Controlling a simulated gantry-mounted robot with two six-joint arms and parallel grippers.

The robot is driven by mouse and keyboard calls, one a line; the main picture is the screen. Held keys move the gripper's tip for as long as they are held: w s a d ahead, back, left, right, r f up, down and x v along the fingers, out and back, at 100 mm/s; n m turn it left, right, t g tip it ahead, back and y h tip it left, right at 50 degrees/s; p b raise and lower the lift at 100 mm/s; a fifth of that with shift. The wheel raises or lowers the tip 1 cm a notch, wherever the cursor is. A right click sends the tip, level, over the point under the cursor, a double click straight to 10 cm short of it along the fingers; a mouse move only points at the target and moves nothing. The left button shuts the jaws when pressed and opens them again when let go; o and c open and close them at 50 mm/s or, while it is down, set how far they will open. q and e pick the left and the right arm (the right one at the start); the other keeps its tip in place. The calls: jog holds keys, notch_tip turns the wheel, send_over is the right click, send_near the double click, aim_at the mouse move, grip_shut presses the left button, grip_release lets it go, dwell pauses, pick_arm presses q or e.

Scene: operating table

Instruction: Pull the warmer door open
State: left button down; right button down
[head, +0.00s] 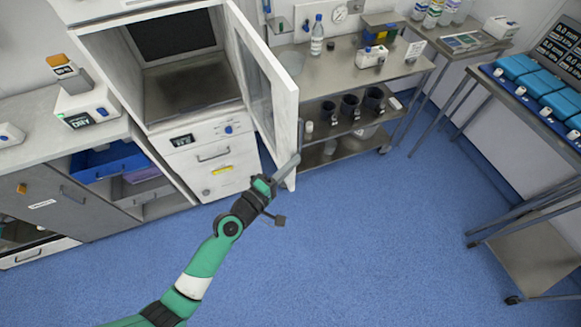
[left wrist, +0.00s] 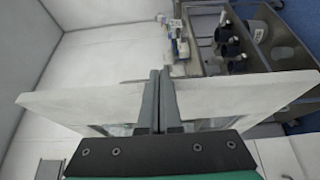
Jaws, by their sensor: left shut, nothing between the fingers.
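The warmer (head: 205,130) is a white cabinet at the upper left of the head view. Its white-framed glass door (head: 287,95) stands swung wide open to the right, and the dark chamber (head: 185,85) shows. My left gripper (head: 292,163) is shut and empty at the lower free end of the door. In the left wrist view its two fingers (left wrist: 160,85) lie together, with the white door (left wrist: 235,95) seen on both sides of them. I cannot tell whether they touch the door. My right gripper is not in view.
A steel trolley (head: 330,72) with bottles and dark cups stands right of the door. A counter (head: 50,120) with a small device is at the left. Another table (head: 535,105) with blue boxes is at the right. The blue floor (head: 370,245) in front is clear.

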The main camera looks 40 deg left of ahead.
pick_arm(q)
jog(key=shift+w+d, duration=0.25)
jog(key=shift+w, duration=0.3)
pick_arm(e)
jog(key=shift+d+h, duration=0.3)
